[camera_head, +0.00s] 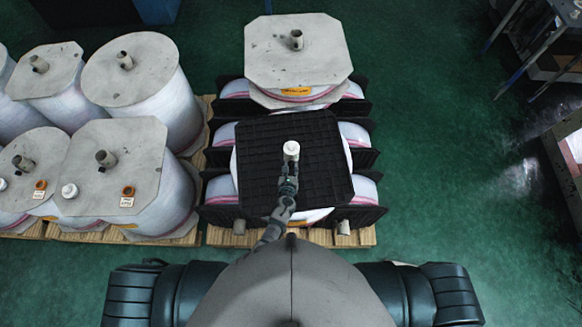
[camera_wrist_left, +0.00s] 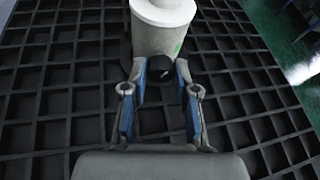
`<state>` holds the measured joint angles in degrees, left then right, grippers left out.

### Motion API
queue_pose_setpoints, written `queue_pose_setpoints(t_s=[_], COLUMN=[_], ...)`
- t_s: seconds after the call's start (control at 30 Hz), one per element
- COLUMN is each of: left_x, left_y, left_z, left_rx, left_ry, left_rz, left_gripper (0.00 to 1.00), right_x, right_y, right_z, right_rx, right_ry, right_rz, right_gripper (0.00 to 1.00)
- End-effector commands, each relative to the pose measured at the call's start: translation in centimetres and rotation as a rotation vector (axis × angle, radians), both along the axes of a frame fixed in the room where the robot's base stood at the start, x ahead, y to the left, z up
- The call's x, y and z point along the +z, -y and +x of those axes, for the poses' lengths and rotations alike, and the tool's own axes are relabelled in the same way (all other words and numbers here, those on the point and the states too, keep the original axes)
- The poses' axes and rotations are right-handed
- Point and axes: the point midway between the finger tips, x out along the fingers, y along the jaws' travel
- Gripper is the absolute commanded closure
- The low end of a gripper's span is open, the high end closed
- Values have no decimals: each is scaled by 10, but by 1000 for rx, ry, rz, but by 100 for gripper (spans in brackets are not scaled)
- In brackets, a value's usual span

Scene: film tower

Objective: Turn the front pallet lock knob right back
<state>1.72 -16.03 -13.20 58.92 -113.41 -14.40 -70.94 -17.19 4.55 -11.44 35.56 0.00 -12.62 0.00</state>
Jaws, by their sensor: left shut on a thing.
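The front pallet lock knob (camera_head: 291,150) is a pale cylinder with a white, wider top. It stands upright near the middle of a black gridded plate (camera_head: 262,180) on the front stack. My left gripper (camera_head: 289,170) is at the near side of the knob. In the left wrist view, the knob (camera_wrist_left: 163,32) rises at the top middle. The blue-padded fingers of my left gripper (camera_wrist_left: 162,82) lie along both sides of its lower part and are shut on it. The knob's base is partly hidden between the fingers. My right gripper is not in view.
Behind the plate stands a large spool with a grey octagonal top (camera_head: 275,60). More wrapped spools (camera_head: 150,85) stand on pallets at the left. Black ribbed holders (camera_head: 365,215) flank the front stack. Green floor (camera_head: 440,140) is clear at the right, before metal-legged furniture.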

Motion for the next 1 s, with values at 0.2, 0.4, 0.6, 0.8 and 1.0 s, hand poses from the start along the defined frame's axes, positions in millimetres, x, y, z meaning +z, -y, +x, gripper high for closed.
queue_pose_setpoints(t_s=[0.2,0.4,0.6,0.8,1.0], left_x=[-2,-3,-6,-8,-7], left_y=[0,-1,-2,-3,-3], left_z=[-1,-1,-1,-1,-2], left_rx=[-1,-1,-3,-1,-1], left_ry=[-1,0,0,-3,-4], left_rz=[-35,-140,-289,-434,-540], left_gripper=[100,100,100,100,100], right_x=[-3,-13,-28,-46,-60], right_y=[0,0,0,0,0], right_z=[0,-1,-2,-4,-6], right_rx=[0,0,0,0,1], right_ry=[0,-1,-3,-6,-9], right_rz=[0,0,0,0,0], right_gripper=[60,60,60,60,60])
